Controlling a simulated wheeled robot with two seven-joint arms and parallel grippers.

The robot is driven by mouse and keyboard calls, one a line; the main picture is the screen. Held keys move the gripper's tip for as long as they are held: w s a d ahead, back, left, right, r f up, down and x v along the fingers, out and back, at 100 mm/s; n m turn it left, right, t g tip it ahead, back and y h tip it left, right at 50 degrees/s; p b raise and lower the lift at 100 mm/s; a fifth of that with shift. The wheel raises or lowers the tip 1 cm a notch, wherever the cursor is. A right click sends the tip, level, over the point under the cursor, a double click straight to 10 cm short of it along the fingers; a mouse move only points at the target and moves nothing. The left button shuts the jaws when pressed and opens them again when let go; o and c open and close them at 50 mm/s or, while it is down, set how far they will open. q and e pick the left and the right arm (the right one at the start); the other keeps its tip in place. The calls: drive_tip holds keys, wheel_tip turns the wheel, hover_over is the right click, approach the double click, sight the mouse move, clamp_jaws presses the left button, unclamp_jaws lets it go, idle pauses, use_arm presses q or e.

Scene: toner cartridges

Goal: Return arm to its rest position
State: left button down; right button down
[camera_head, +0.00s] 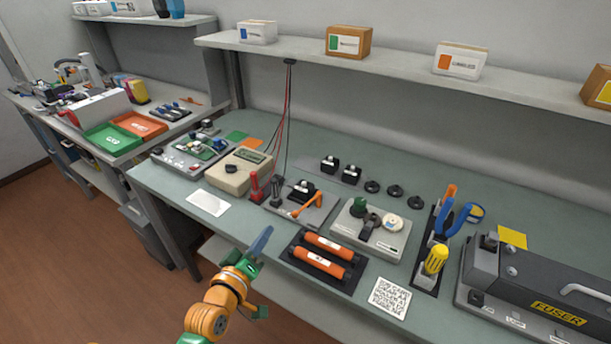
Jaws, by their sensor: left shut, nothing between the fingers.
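My left arm comes in from the bottom left, with orange and green links. Its gripper (261,243) is shut and empty, with blue fingers pointing up and away, in front of the workbench's front edge. Two orange toner cartridges (318,263) lie side by side on a black tray (343,286) to the right of the gripper, apart from it. My right gripper is not in view.
The grey-green workbench (445,311) holds a beige meter (229,178), a tool holder with a yellow screwdriver (436,260), a fuser unit (545,290) and a printed card (389,297). A shelf with boxes runs above. Brown floor is open at the left.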

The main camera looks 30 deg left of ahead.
use_arm(q)
drive_tip(key=s+d+f+m+g+h, duration=0.1)
drive_tip(key=s+d+f+m+g, duration=0.2)
drive_tip(key=f, duration=0.6)
drive_tip(key=s+d+f+m+g, duration=0.25)
drive_tip(key=s+f, duration=0.35)
drive_tip(key=f, duration=0.4)
drive_tip(key=s+d+f+m+g+h, duration=0.1)
drive_tip(key=s+d+f+m+g, duration=0.2)
drive_tip(key=f, duration=0.6)
drive_tip(key=s+f+m+g, duration=0.2)
drive_tip(key=s+f+g, duration=0.1)
drive_tip(key=s, duration=0.7)
drive_tip(key=s+f+m+g, duration=0.3)
drive_tip(key=s+f, duration=0.3)
drive_tip(key=s, duration=0.4)
drive_tip(key=shift+f, duration=0.15)
